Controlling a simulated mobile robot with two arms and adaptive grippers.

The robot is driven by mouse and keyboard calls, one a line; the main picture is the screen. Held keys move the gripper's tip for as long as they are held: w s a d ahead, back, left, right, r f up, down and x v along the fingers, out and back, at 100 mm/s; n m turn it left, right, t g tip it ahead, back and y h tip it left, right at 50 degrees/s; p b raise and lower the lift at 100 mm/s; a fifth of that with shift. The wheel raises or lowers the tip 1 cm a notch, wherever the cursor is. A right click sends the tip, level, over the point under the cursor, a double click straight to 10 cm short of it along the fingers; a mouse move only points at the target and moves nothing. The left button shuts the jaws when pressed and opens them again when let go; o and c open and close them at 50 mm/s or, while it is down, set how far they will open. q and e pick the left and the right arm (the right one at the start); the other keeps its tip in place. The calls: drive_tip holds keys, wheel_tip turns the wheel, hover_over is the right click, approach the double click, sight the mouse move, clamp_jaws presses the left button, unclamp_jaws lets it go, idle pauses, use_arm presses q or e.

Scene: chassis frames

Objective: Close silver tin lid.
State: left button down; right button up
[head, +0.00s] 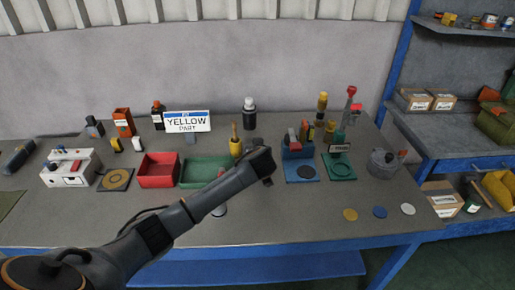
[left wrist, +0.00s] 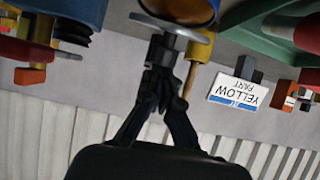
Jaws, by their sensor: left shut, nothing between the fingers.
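A grey metallic round tin (head: 383,165) stands at the right end of the workbench; I take it to be the silver tin. It is small here, and I cannot tell how its lid sits. My left gripper (head: 267,181) is over the middle of the bench, well to the left of the tin. In the left wrist view its fingers (left wrist: 164,75) are closed together and hold nothing. They point toward a flat grey disc with a dark stem (left wrist: 160,28), and I cannot tell whether they touch it. My right gripper is not in view.
A red tray (head: 158,170) and a green tray (head: 205,171) lie left of my gripper. A blue holder (head: 299,152) and a green stand (head: 340,168) lie between it and the tin. Yellow, blue and white discs (head: 379,212) lie near the front edge.

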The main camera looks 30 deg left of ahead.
use_arm(q)
drive_tip(key=shift+s+d+f+t+y+b, duration=0.2)
drive_tip(key=shift+s+f+t+b, duration=0.1)
drive_tip(key=shift+f+b, duration=0.15)
drive_tip(key=shift+s+d+f+t+y+b, duration=0.2)
drive_tip(key=shift+f+t+b, duration=0.1)
drive_tip(key=shift+f+b, duration=0.15)
drive_tip(key=shift+s+b, duration=0.1)
drive_tip(key=shift+b, duration=0.3)
drive_tip(key=shift+s+d+f+b, duration=0.15)
drive_tip(key=shift+f+b, duration=0.1)
drive_tip(key=shift+b, duration=0.35)
drive_tip(key=shift+s, duration=0.1)
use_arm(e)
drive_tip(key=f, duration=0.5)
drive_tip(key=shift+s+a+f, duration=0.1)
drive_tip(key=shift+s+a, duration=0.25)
use_arm(q)
drive_tip(key=shift+f, duration=0.1)
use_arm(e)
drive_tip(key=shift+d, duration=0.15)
